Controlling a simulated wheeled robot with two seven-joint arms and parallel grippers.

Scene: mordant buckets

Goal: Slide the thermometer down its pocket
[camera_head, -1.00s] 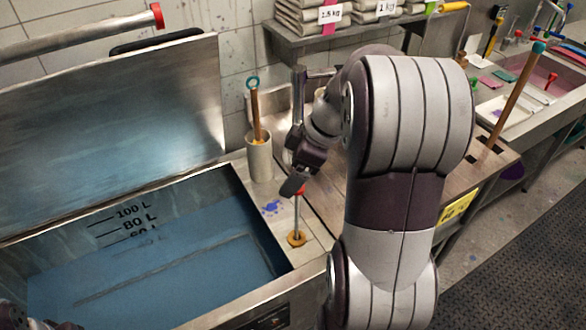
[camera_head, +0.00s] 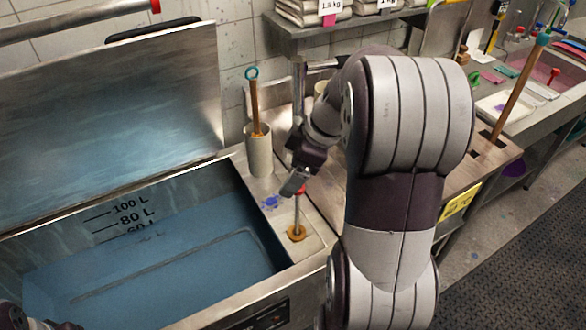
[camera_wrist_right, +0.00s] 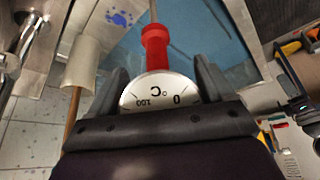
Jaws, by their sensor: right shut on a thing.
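The thermometer has a round white dial marked °C (camera_wrist_right: 160,92) and a red collar (camera_wrist_right: 154,45), seen large in the right wrist view. In the head view its red collar (camera_head: 300,191) shows just below my right gripper (camera_head: 294,182). Its thin stem runs down, about upright, to the brass pocket (camera_head: 297,233) on the tank's right ledge and seems to enter it. A length of stem shows between collar and pocket. In the wrist view my right gripper (camera_wrist_right: 160,88) has a finger on each side of the dial, shut on it. The lower stem is hidden.
The open steel tank (camera_head: 262,222) of blue liquid lies left of the pocket. A pale cylinder holder (camera_head: 258,150) with a wooden-handled tool stands behind it. The raised lid (camera_head: 110,100) is at left. A worktop with a yellow label (camera_head: 459,201) lies right.

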